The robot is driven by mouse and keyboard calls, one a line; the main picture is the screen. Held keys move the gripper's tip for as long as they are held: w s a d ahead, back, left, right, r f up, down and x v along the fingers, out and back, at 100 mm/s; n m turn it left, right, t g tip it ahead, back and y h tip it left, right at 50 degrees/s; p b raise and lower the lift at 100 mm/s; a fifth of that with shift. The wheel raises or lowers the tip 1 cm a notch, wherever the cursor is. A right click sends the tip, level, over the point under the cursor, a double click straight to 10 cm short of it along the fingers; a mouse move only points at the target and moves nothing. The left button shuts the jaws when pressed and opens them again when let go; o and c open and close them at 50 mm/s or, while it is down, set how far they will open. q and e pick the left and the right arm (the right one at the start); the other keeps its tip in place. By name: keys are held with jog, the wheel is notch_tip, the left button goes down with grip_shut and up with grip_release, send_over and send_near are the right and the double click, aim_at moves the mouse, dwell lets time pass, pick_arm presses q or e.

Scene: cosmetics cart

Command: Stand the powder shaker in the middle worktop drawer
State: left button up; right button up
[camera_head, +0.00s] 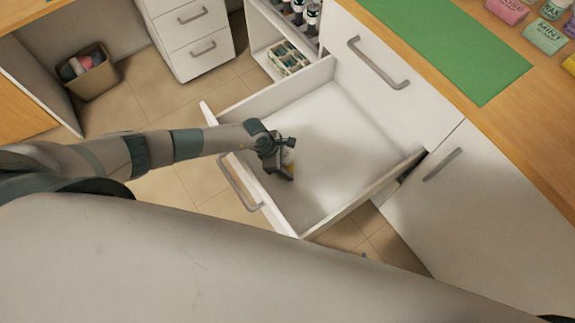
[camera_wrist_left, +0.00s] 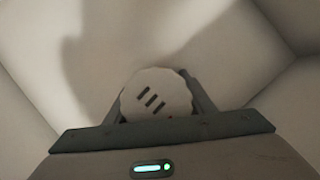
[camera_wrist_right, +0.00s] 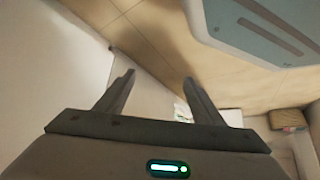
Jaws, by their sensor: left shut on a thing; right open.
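The powder shaker shows in the left wrist view as a round pale cap (camera_wrist_left: 157,93) with three dark slots, seen from above between my left fingers. In the head view only a small yellowish part of the shaker (camera_head: 289,158) shows beside the fingers. My left gripper (camera_head: 284,168) is shut on it, inside the open middle drawer (camera_head: 335,125) near its front. I cannot tell whether the shaker's base touches the drawer floor. My right gripper (camera_wrist_right: 158,84) is open and empty in the right wrist view; it is not seen in the head view.
The rest of the white drawer floor is bare. The drawer's front handle (camera_head: 240,185) faces my body. A bin (camera_head: 92,75) and a white drawer unit (camera_head: 190,35) stand at the back left.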

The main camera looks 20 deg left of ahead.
pick_arm(q)
jog(key=shift+f, duration=0.15)
pick_arm(e)
jog(key=shift+s+d+f, duration=0.1)
jog(key=shift+d, duration=0.25)
pick_arm(q)
jog(key=shift+f, duration=0.15)
jog(key=o, duration=1)
jog(key=shift+o, duration=0.3)
pick_arm(e)
jog(key=shift+w+a+r, duration=0.3)
jog(key=shift+a, duration=0.2)
pick_arm(q)
jog(key=shift+a+r, duration=0.2)
jog(key=shift+r, duration=0.35)
jog(key=v, duration=1.1)
jog(key=shift+b, duration=0.3)
pick_arm(e)
jog(key=shift+s+f, duration=0.15)
jog(key=shift+f, duration=0.05)
